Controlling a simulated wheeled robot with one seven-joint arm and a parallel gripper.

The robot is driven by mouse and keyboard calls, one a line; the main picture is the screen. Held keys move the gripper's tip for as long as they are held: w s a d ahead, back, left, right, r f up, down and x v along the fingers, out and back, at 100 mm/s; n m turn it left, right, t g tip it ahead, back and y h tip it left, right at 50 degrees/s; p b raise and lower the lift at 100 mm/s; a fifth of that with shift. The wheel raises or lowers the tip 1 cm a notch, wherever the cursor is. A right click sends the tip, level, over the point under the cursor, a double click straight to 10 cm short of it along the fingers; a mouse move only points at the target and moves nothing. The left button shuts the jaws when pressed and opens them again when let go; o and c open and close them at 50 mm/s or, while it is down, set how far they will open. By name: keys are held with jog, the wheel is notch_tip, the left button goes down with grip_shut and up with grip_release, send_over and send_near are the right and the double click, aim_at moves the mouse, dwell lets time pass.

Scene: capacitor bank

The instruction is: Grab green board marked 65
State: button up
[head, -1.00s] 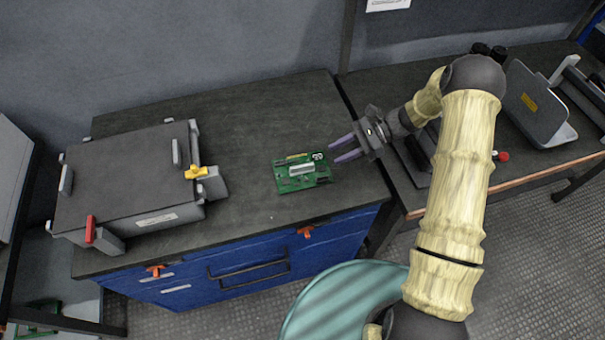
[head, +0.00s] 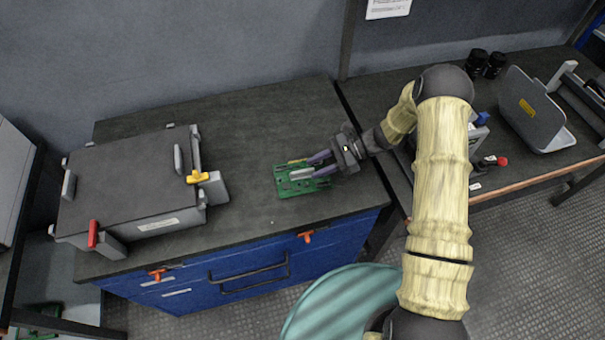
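A green circuit board (head: 287,187) lies on the dark top of the blue cabinet, right of the grey box. A pale bar runs along its middle. Its number is too small to read in this view. My gripper (head: 309,168) reaches in from the right, its two purple fingers spread apart over the right part of the board. The fingers hide the board's upper right corner. The fingers look open, and I cannot tell whether they touch the board.
A grey box (head: 115,185) with a red handle (head: 92,234) and a yellow latch (head: 198,177) stands on the left of the cabinet top (head: 240,120). Behind the board the top is clear. A tilted grey panel (head: 535,110) and black cylinders (head: 486,64) are on the right bench.

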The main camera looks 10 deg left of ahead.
aim_at(301, 171)
jog(key=shift+s+a+f, duration=0.1)
jog(key=shift+s+a, duration=0.05)
jog(key=shift+a, duration=0.4)
jog(key=shift+w+p+x, duration=0.2)
jog(key=shift+p+x, duration=0.4)
jog(key=shift+x, duration=1.4)
jog(key=shift+a, duration=0.1)
jog(key=shift+s, duration=0.15)
grip_shut()
